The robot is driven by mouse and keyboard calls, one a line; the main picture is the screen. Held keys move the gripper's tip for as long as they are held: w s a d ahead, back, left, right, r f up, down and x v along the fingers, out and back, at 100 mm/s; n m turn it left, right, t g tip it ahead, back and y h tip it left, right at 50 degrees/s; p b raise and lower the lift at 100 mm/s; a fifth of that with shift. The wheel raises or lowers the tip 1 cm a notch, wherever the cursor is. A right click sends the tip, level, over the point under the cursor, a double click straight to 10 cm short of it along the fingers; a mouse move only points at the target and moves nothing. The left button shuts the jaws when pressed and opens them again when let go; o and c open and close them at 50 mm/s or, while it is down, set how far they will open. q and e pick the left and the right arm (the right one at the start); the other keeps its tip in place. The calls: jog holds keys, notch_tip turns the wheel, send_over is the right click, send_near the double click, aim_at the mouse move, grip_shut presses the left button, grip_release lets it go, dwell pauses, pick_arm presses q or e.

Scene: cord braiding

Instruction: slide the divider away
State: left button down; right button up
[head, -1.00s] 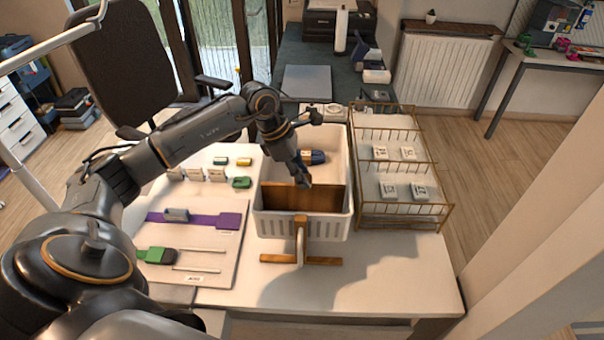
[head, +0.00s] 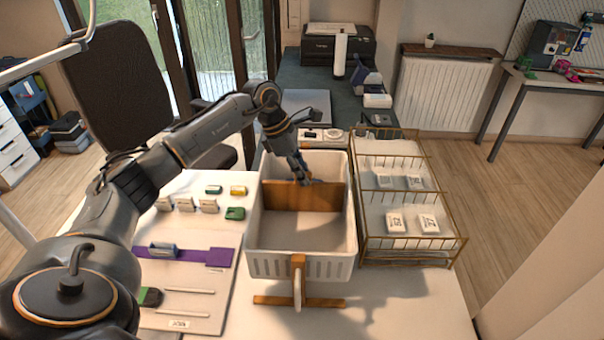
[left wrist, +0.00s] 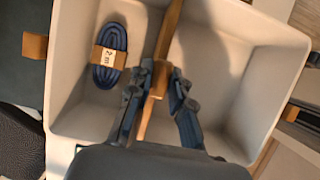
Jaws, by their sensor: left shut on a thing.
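The brown divider (head: 325,198) stands crosswise in the white bin (head: 268,265), toward its far part, with empty floor on the near side. My left gripper (head: 302,180) is at the divider's top edge. In the left wrist view its fingers (left wrist: 160,82) lie on both sides of the divider (left wrist: 166,38), shut on it. A coiled blue cord with a tan band (left wrist: 108,56) lies in the bin on one side of the divider there. It is hidden in the head view. My right gripper is not in view.
A wire rack (head: 455,240) with white labelled blocks stands right of the bin. A board with a purple strip (head: 205,257) and small green and yellow pieces lie at left. The front right of the table is clear.

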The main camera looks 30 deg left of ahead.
pick_arm(q)
jog(key=c, duration=1.2)
grip_release()
jog(key=shift+a+r, duration=0.1)
jog(key=shift+r, duration=0.15)
jog(key=v, duration=1.1)
jog(key=shift+r, duration=0.25)
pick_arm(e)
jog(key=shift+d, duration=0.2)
pick_arm(q)
jog(key=shift+s+f, duration=0.15)
jog(key=shift+s, duration=0.05)
